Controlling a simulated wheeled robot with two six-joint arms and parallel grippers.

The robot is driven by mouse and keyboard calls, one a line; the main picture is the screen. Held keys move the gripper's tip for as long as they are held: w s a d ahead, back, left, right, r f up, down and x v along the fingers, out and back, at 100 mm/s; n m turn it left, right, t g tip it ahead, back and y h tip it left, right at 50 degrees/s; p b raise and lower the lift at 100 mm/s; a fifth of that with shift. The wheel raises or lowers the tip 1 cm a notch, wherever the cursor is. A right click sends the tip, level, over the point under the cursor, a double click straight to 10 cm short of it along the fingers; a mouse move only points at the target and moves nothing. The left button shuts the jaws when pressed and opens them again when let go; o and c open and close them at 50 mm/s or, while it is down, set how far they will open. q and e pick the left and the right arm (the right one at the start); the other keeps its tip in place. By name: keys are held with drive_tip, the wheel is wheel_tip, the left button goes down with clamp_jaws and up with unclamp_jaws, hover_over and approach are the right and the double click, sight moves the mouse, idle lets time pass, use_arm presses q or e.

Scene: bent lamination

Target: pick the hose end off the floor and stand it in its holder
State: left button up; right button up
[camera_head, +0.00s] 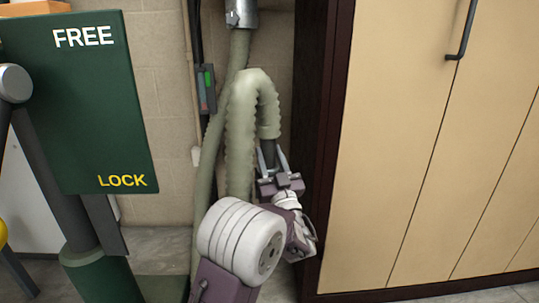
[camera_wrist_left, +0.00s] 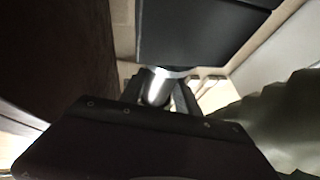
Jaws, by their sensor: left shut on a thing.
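The hose (camera_head: 240,130) is ribbed and grey-green. It rises in a loop and bends over, so its dark end (camera_head: 267,153) points down. My left gripper (camera_head: 270,165) is shut on this dark end and holds it above the floor, left of the cabinet. In the left wrist view, green hose (camera_wrist_left: 285,115) shows at the right, and a metal cylinder (camera_wrist_left: 156,87) shows between the fingers; I cannot tell what part it is. I cannot make out the holder for certain. My right gripper is out of view.
A tan cabinet (camera_head: 420,150) with a dark side stands close to the right of my gripper. A green FREE/LOCK panel (camera_head: 85,110) stands at the left. A metal pipe fitting (camera_head: 241,13) is above the hose. A small box with buttons (camera_head: 206,88) hangs by the wall.

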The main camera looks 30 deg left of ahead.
use_arm(q)
drive_tip(key=shift+f, duration=0.6)
drive_tip(key=o, duration=1.3)
drive_tip(key=shift+f, duration=0.1)
drive_tip(key=shift+c, duration=0.2)
drive_tip(key=shift+d+f, duration=0.1)
drive_tip(key=p+v, duration=0.2)
drive_tip(key=v, duration=0.7)
drive_tip(key=shift+p, duration=0.3)
drive_tip(key=shift+s, duration=0.1)
